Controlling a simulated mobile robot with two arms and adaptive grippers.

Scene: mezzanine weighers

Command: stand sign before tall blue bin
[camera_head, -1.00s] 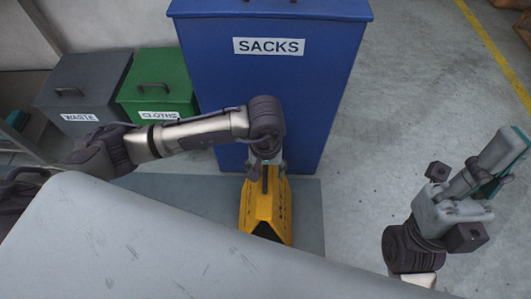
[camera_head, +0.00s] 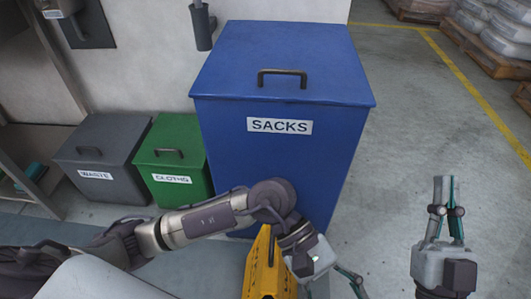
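The tall blue bin (camera_head: 225,140), labelled SACKS, stands upright in the middle with its lid closed. The yellow sign (camera_head: 262,265) is upright in front of the bin, at the bottom of the head view; its lower part is cut off. My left gripper (camera_head: 330,284) is just right of the sign, its fingers spread and pointing down to the right. It looks open, with nothing between the fingers; whether it touches the sign is unclear. My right gripper (camera_head: 445,182) is at the right over bare floor, fingers pointing up and close together, empty.
A green CLOTHS bin (camera_head: 172,158) and a grey WASTE bin (camera_head: 103,150) stand left of the blue bin. Loaded pallets (camera_head: 485,50) are at the far right. Floor right of the blue bin is clear.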

